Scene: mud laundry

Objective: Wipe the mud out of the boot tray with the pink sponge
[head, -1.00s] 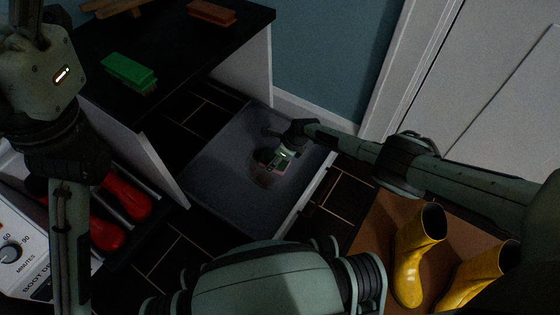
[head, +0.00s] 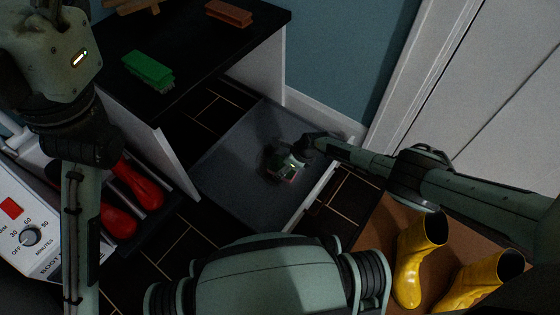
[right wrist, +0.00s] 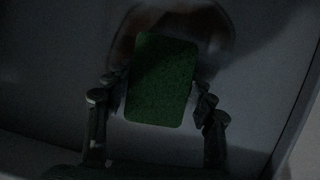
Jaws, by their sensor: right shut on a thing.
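The grey boot tray (head: 225,165) lies on the dark floor between the bench and the door. My right gripper (head: 287,168) is low inside the tray, shut on the sponge. A pink edge of the sponge (head: 290,181) shows in the head view. Its green top face (right wrist: 160,80) shows between the fingers in the right wrist view. A brownish mud smear (right wrist: 215,32) shows beyond and beside the sponge there; part of it is hidden under the sponge. Whether the sponge touches the tray floor is hard to tell. My left gripper is out of view.
A green brush (head: 148,70) and a reddish-brown block (head: 228,13) lie on the black bench top (head: 190,45). Yellow boots (head: 420,250) stand on a brown mat at right. A door bounds the right.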

